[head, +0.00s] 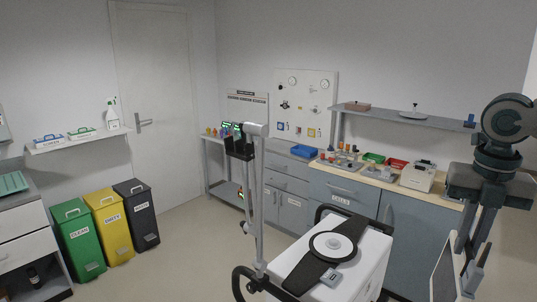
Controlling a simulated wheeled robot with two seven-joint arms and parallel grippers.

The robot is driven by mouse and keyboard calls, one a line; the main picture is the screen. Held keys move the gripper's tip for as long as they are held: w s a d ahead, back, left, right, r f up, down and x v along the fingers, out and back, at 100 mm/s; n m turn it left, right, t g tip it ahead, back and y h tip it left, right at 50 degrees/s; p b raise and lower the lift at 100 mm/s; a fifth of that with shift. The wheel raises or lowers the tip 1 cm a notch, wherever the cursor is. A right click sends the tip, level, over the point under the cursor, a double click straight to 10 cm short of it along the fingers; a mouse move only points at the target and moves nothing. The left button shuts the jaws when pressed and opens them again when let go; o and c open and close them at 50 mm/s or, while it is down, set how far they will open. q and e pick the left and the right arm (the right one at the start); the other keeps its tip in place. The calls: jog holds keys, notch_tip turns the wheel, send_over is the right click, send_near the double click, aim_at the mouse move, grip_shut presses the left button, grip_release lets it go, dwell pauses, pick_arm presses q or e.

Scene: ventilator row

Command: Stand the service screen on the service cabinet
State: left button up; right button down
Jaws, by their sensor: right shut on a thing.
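My right gripper (470,252) is at the lower right, pointing down, with its fingers shut on a thin upright panel. A blue-grey cabinet (345,194) with a pale worktop runs along the back right wall. I cannot tell for certain which unit is the service cabinet. The screen is in front of this run, held clear of the worktop. My left gripper is not in view.
A white cart (362,262) with a black strap and a tall pole (259,205) stands in the middle foreground. The worktop holds small trays and a white device (417,177). A shelf (402,117) hangs above. Bins (82,238) stand left; floor between is clear.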

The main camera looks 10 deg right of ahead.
jog(key=s+d+f+n+b, duration=0.1)
jog(key=s+d+f+n, duration=0.15)
jog(key=f+n, duration=0.35)
jog(key=s+d+f+n+b, duration=0.1)
jog(key=s+f+n+b, duration=0.2)
jog(key=f, duration=0.6)
jog(key=a+f+n, duration=0.4)
jog(key=f+n, duration=0.2)
jog(key=n, duration=0.2)
jog(key=w+a+f+n+b, duration=0.2)
jog(key=w+a+f+n, duration=0.1)
jog(key=a+n, duration=0.9)
jog(key=w+a+f+n+g+b, duration=0.1)
jog(key=a+f+n, duration=0.5)
jog(key=a+n, duration=0.7)
jog(key=shift+w+a+n+b, duration=0.15)
jog(key=shift+w+n+b, duration=0.7)
jog(key=shift+w, duration=0.5)
jog(key=shift+r, duration=0.1)
